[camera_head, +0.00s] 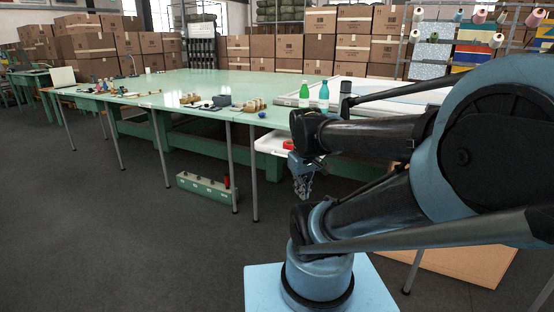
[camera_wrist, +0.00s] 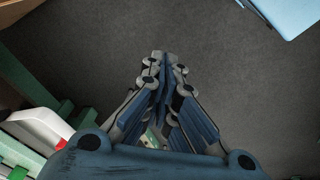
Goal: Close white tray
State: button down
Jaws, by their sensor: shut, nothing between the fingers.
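The white tray (camera_head: 268,145) sticks out from under the edge of the green table, with something red in it. Its right part is hidden behind my arm. In the wrist view, a white edge with a red patch (camera_wrist: 38,124) at the lower left appears to be the same tray. My gripper (camera_head: 303,196) hangs fingers down just in front of and below the tray, apart from it. In the wrist view its fingertips (camera_wrist: 161,60) meet over the bare floor, shut and empty.
The long green table (camera_head: 180,90) carries bottles, small tools and wooden parts. Its thin metal legs (camera_head: 254,175) stand left of my gripper. A green box (camera_head: 207,188) lies on the floor below. The dark floor (camera_head: 110,240) at left is clear.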

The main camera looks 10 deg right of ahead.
jog(key=w+a+r+n+h, duration=0.1)
jog(key=w+r+n, duration=0.1)
jog(key=w+n, duration=0.6)
jog(key=w+a+r+n, duration=0.1)
jog(key=w+r+n, duration=0.3)
jog(key=w, duration=0.6)
jog(key=w+a+f+n+t+h, duration=0.1)
jog(key=w+a+f+n, duration=0.15)
jog(key=w+n, duration=0.45)
jog(key=w+a+f+n+t+h, duration=0.1)
jog(key=w+a+f+n, duration=0.15)
jog(key=w+n, duration=0.4)
jog(key=w+d+f+m, duration=0.1)
jog(key=w+d+f, duration=0.3)
jog(key=w+f, duration=0.3)
jog(key=shift+w+d+f, duration=0.35)
jog(key=shift+w, duration=0.65)
